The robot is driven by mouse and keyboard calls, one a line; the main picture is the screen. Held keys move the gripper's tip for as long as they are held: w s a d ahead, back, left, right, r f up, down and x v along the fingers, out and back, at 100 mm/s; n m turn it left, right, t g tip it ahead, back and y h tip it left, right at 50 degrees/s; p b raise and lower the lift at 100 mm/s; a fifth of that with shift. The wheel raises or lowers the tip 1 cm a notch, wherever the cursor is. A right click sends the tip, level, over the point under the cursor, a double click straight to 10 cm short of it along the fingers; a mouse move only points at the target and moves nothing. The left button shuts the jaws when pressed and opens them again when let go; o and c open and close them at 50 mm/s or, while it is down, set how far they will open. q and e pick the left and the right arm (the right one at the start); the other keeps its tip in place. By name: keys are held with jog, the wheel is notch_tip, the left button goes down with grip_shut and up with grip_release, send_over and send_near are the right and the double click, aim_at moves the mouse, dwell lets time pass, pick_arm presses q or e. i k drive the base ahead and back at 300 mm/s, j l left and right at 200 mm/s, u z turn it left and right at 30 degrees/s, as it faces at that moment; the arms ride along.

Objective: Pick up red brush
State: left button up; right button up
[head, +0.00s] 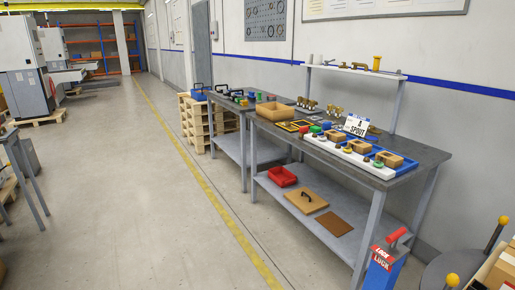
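I cannot make out a red brush for certain. A small red item (315,129) lies on the workbench beside a green one, too small to identify. A red-topped piece (397,236) sits on a blue post with a red-and-white label at the bottom right; I cannot tell whether it is a brush or a handle. Neither of my grippers is in view.
The grey workbench (430,154) holds a white fixture tray (366,165), a cardboard-coloured box (272,112) and small parts. Its lower shelf bears a red bin (282,176) and a board with a black handle (306,202). Yellow-knobbed levers (495,233) stand bottom right.

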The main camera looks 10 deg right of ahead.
aim_at(304, 130)
jog(key=i+l, duration=0.1)
jog(key=i, duration=1.6)
jog(key=i+z, duration=0.2)
jog(key=i, duration=0.35)
jog(key=i+j+z, duration=0.25)
jog(key=i, duration=0.3)
jog(key=l, duration=0.1)
